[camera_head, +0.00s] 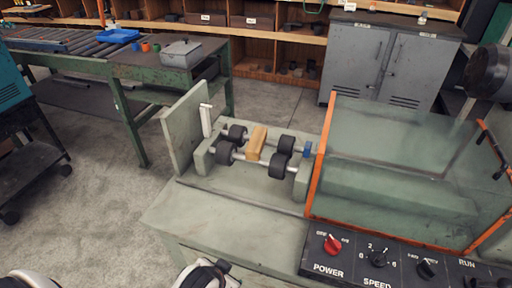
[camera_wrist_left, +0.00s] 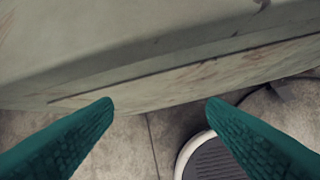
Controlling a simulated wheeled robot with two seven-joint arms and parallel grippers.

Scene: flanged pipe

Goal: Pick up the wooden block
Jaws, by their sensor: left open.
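The wooden block (camera_head: 257,142) is a small tan block lying across the two metal shafts of a roller fixture (camera_head: 202,160) on the green-grey machine bench, between the black rollers. My left gripper (camera_wrist_left: 160,103) is open, with its two green fingers wide apart and nothing between them. In the left wrist view it is beside the edge of a pale green-grey surface, with floor below, and the block is not in that view. White and black parts of my own arms show at the bottom edge of the head view, without visible fingers. My right gripper is not in view.
An orange-framed clear guard (camera_head: 400,165) stands right of the fixture. An upright green-grey plate (camera_head: 186,128) stands at its left. A control panel (camera_head: 385,265) with knobs is at the front right. The bench top (camera_head: 215,215) in front of the fixture is clear.

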